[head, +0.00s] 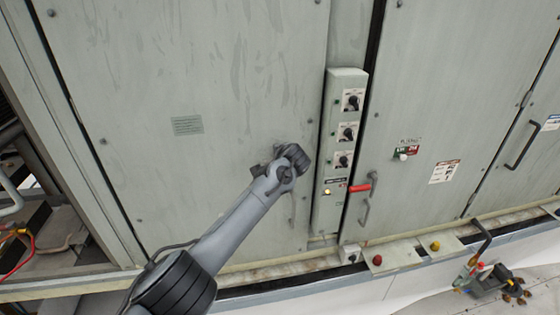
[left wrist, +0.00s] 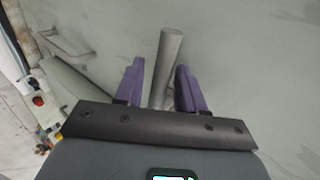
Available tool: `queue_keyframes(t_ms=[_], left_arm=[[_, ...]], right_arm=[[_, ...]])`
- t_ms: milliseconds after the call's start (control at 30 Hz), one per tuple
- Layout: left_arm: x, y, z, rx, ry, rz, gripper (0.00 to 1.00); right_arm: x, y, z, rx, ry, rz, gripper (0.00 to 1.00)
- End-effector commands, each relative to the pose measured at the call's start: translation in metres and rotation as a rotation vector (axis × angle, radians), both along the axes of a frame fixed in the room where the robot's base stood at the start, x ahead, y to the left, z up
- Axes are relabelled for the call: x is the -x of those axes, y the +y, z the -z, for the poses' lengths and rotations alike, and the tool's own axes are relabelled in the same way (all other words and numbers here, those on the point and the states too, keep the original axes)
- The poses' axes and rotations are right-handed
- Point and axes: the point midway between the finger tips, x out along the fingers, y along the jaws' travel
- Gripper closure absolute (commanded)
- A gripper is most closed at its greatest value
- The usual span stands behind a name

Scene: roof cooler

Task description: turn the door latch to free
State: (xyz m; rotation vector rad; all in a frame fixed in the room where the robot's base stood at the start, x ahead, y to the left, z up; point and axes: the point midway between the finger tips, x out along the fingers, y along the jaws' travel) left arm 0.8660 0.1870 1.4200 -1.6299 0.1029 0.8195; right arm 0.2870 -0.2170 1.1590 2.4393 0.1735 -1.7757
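The door latch, a grey bar lever (left wrist: 167,60), stands between the two purple fingers of my left gripper (left wrist: 158,88) in the left wrist view. The fingers are open, one on each side of the lever. The lever lies closer to the right finger; I cannot tell whether it touches. In the head view my left gripper (head: 274,160) is at the right part of the large left door (head: 200,70), and the gripper and wrist hide the latch and fingertips. My right gripper is not in view.
A narrow control box (head: 328,215) with several black knobs stands just right of my gripper. Beyond it, a red-gripped handle (head: 360,187) is on the right door (head: 440,100). A grab handle (left wrist: 65,45) shows in the left wrist view. Buttons (head: 377,260) sit along the lower ledge.

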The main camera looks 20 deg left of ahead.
Motion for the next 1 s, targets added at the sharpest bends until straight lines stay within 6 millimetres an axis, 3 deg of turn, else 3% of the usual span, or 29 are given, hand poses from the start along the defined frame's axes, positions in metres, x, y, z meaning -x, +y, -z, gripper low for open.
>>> queue_keyframes(t_ms=[467,1000], left_arm=[[0.014,-0.008,-0.010,0.002,-0.002,0.002,0.61],[0.066,-0.034,-0.048,0.001,-0.003,0.002,0.61]], right_arm=[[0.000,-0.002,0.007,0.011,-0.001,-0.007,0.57],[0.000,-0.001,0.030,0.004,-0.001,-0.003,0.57]])
